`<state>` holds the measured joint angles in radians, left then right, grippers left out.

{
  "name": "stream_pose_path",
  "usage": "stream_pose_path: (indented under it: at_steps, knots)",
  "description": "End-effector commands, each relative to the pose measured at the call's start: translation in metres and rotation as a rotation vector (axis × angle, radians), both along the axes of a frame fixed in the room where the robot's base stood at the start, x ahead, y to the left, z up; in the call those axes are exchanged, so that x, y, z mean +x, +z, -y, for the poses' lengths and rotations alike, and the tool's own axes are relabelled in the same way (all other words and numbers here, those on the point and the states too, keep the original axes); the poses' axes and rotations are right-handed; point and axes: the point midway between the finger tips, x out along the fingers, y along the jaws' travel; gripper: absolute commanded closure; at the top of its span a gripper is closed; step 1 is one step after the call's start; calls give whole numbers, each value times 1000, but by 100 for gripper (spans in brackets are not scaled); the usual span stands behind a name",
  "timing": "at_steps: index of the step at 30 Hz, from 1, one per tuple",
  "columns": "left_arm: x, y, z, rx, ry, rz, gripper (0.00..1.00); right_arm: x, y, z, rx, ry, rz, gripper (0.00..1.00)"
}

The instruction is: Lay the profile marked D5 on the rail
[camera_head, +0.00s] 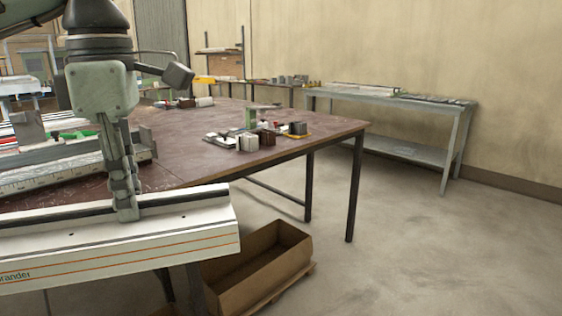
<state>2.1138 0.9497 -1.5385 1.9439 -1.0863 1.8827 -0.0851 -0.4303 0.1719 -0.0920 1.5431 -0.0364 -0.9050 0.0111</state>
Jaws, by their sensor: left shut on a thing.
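My left gripper (127,205) comes down from the upper left and is shut on a long white profile (140,246). The profile has thin orange lines and dark lettering ending in "rander" at its left part. It is held level in front of the table's near edge, with its right end free and its left end out of the picture. No D5 mark is legible on it. A long pale bar with scale marks (70,174) lies on the table behind it; I cannot tell whether this is the rail. My right gripper is not in view.
The brown table (200,150) carries small blocks (249,142) and a dark cylinder (298,128) near its right side. An open cardboard box (262,262) sits on the floor below. A grey bench (395,103) stands along the wall. The floor at right is clear.

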Motion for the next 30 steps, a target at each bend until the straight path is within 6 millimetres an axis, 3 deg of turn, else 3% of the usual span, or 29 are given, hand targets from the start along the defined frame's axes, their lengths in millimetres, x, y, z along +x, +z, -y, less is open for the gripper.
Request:
stream_pose_path:
  at_steps: [3, 8, 17, 23, 30]
  knots:
    - [-2, -1, 29, 4, -89, -2, 100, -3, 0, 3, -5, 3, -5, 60]
    - [-6, -3, 60, 3, -181, 0, 100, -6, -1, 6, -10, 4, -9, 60]
    - [11, -42, 71, 0, -489, -4, 100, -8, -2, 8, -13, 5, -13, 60]
    - [25, -87, 87, -1, -848, -6, 100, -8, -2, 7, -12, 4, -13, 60]
    - [39, -162, 112, -3, -1442, -4, 100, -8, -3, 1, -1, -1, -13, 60]
